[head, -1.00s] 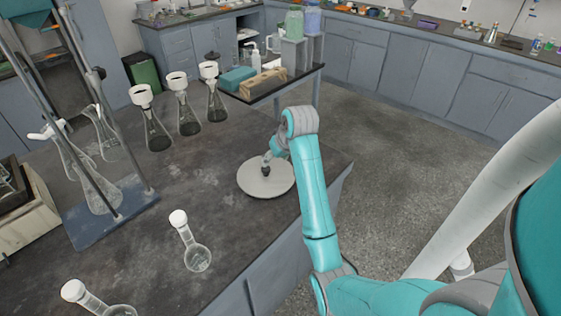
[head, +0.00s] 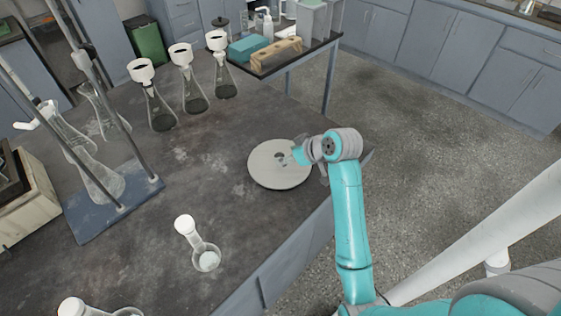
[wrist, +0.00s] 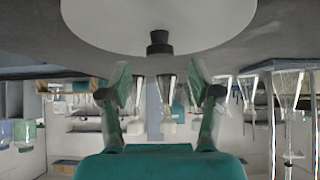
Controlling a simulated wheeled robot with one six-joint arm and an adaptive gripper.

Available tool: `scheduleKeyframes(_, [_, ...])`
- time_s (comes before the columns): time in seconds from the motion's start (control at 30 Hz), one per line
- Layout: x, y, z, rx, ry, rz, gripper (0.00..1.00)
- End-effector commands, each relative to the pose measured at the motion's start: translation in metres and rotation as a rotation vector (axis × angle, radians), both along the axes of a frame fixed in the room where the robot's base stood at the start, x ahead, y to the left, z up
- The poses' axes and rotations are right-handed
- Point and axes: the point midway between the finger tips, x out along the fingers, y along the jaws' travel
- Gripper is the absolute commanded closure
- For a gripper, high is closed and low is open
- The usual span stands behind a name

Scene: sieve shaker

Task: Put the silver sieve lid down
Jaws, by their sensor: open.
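The silver sieve lid (head: 268,176), a pale round disc with a dark knob (head: 280,157), lies flat on the dark bench top near its right edge. In the wrist view, the picture is upside down and the lid (wrist: 120,28) is at the top, with its black knob (wrist: 159,43) clear of the fingers. My gripper (wrist: 160,95) is open and empty, its two fingers wide apart. In the head view, my gripper (head: 297,156) is at the right side of the lid, low over it; the fingertips are hard to make out.
Several flasks with white funnels (head: 186,85) stand behind the lid. A stoppered flask (head: 205,258) stands in front to the left. A stand with a blue base (head: 118,208) is at the left. A side table (head: 285,62) holds boxes and bottles.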

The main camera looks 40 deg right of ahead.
Motion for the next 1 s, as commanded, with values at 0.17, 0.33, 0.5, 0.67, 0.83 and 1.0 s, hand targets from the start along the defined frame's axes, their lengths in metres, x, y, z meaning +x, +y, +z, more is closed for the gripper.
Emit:
scheduleKeyframes(0.17, [0.011,0.0,-0.012,0.0,0.002,0.001,0.37])
scheduleKeyframes(0.33, [0.028,0.0,-0.029,0.001,0.002,0.001,0.37])
scheduleKeyframes(0.5, [0.037,0.0,-0.037,-0.001,0.001,0.001,0.37])
scheduleKeyframes(0.67, [0.037,0.0,-0.038,-0.001,0.0,-0.001,0.37])
scheduleKeyframes(0.83, [0.037,0.0,-0.038,-0.001,0.0,-0.001,0.62])
scheduleKeyframes(1.0, [0.037,0.0,-0.038,-0.001,0.001,-0.001,1.0])
